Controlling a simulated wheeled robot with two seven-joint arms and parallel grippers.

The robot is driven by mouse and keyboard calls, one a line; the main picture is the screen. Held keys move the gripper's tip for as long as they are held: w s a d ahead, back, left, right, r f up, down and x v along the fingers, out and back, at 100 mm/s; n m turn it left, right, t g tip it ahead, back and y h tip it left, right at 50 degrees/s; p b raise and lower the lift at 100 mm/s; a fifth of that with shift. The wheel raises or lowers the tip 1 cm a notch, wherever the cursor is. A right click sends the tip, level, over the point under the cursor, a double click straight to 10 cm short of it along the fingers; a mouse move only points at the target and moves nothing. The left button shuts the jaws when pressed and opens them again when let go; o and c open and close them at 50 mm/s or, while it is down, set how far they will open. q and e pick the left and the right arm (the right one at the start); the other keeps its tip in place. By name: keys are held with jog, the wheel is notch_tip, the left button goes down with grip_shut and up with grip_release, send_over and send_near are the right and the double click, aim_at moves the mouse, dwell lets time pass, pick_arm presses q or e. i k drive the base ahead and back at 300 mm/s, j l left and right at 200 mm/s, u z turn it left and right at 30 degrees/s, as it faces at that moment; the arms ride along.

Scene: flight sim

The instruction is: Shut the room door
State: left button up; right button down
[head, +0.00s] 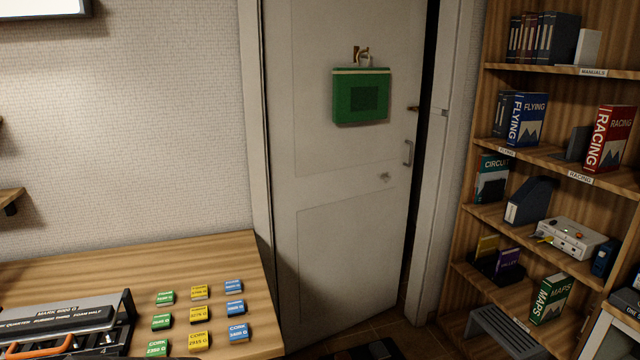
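The white room door (345,220) stands in the middle of the head view. It is slightly ajar, with a dark gap between its right edge and the white frame (446,150). A metal pull handle (407,153) is on its right side, with a small latch-like fitting (413,108) above it. A green bag or box (361,96) hangs from a hook on the upper part of the door. Neither of my grippers shows in this view.
A wooden desk (215,264) stands at the lower left, bearing several small coloured boxes and a dark device (62,322). A wooden bookshelf (545,70) with books and binders stands right of the door. A grey step stool (505,331) sits at its foot. Some brown floor (400,338) shows before the door.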

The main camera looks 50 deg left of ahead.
aim_at(340, 193)
jog(key=u, duration=1.5)
jog(key=i+l, duration=0.15)
